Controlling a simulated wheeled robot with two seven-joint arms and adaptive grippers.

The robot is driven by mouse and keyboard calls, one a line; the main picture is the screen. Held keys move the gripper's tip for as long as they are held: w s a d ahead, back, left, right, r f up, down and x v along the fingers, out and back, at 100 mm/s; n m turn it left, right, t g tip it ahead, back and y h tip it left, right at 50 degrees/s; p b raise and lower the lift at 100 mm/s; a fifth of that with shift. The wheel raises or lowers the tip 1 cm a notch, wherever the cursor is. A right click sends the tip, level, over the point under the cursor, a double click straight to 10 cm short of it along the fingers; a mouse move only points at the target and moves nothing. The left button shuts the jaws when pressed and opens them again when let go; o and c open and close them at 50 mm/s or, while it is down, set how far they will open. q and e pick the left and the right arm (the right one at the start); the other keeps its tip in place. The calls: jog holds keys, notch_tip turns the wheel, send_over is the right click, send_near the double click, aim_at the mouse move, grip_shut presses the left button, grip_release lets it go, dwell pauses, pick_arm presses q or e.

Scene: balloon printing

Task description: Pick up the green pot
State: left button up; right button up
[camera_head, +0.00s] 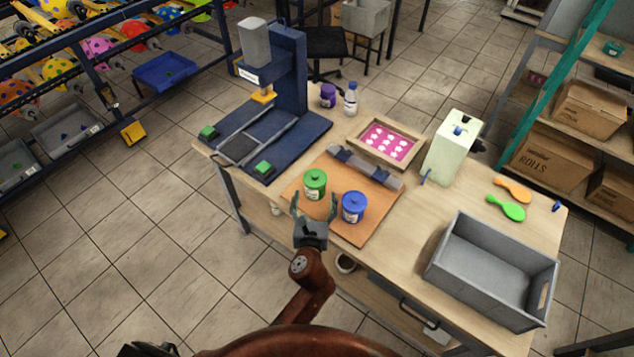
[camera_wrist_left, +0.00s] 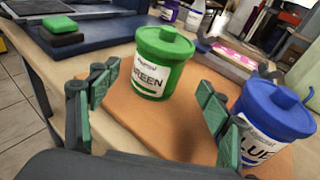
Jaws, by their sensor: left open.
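The green pot (camera_head: 315,184) stands upright on an orange-brown board (camera_head: 361,228) near the table's front edge. It has a lidded top and a label reading GREEN, clear in the left wrist view (camera_wrist_left: 162,62). My left gripper (camera_head: 314,205) is open and empty, with its fingers spread just in front of the green pot. In the left wrist view its green-padded fingers (camera_wrist_left: 155,112) stand either side of the space before the pot, apart from it. The blue pot (camera_head: 353,207) stands close to the right finger. My right gripper is not in view.
A blue press (camera_head: 285,100) stands at the left of the table. A grey metal bar (camera_head: 365,167) lies behind the pots, with a pink screen frame (camera_head: 386,141) beyond. A grey bin (camera_head: 492,268) sits at the right, near orange and green paddles (camera_head: 506,207).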

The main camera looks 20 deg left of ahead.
aim_at(315, 194)
pick_arm(q)
jog(key=x, duration=0.1)
jog(key=b+x, duration=0.1)
jog(key=x, duration=0.1)
jog(key=b+x, duration=0.1)
jog(key=x, duration=0.1)
jog(key=shift+w+a+f, duration=0.1)
jog(key=shift+f, duration=0.35)
jog(key=shift+w+a, duration=0.15)
jog(key=shift+w, duration=0.15)
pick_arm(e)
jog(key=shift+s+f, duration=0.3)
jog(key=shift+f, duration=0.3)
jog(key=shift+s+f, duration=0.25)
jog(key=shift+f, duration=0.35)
pick_arm(q)
jog(key=shift+r, duration=0.1)
jog(key=c, duration=1.4)
